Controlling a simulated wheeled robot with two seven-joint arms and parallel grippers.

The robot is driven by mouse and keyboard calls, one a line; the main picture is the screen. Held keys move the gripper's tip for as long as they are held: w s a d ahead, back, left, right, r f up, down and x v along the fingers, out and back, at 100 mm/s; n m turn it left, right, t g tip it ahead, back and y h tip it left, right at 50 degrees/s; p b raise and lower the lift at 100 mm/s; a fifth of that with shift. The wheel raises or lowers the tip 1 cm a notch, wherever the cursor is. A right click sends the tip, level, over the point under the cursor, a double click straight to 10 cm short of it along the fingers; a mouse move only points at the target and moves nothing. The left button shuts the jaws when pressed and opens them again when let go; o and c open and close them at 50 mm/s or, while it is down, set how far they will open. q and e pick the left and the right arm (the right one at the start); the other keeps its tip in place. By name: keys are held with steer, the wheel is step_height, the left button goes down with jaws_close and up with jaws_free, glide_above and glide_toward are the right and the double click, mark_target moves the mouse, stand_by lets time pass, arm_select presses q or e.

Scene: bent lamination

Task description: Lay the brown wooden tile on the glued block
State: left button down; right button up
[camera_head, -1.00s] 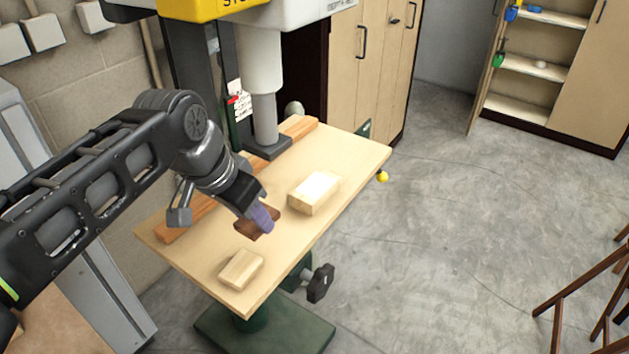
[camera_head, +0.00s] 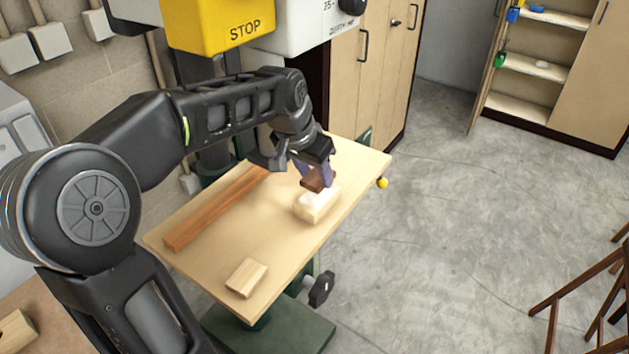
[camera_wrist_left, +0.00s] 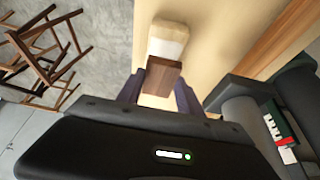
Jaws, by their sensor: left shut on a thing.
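My left gripper (camera_head: 316,174) is shut on the brown wooden tile (camera_head: 318,182). In the head view the tile is at the far end of the glued block (camera_head: 315,207), partly over it; I cannot tell whether they touch. The block is pale with a whitish top and lies on the table. In the left wrist view the tile (camera_wrist_left: 162,77) sits between the two fingers (camera_wrist_left: 158,90), and the block (camera_wrist_left: 168,40) shows just beyond it. My right gripper is in neither view.
The block lies on a wooden table (camera_head: 215,258) of a drill press with a yellow STOP panel (camera_head: 232,25). A smaller pale block (camera_head: 246,278) lies near the table's front corner. A long orange-brown wood strip (camera_head: 215,207) runs along the left side. The table's middle is clear.

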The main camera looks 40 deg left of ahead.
mark_target(312, 181)
arm_select(q)
steer(key=shift+f+p, duration=0.55)
steer(key=shift+f, duration=1.2)
steer(key=shift+f, duration=0.1)
steer(key=shift+f+b, duration=0.15)
steer(key=shift+b, duration=0.15)
steer(key=c, duration=0.8)
jaws_free()
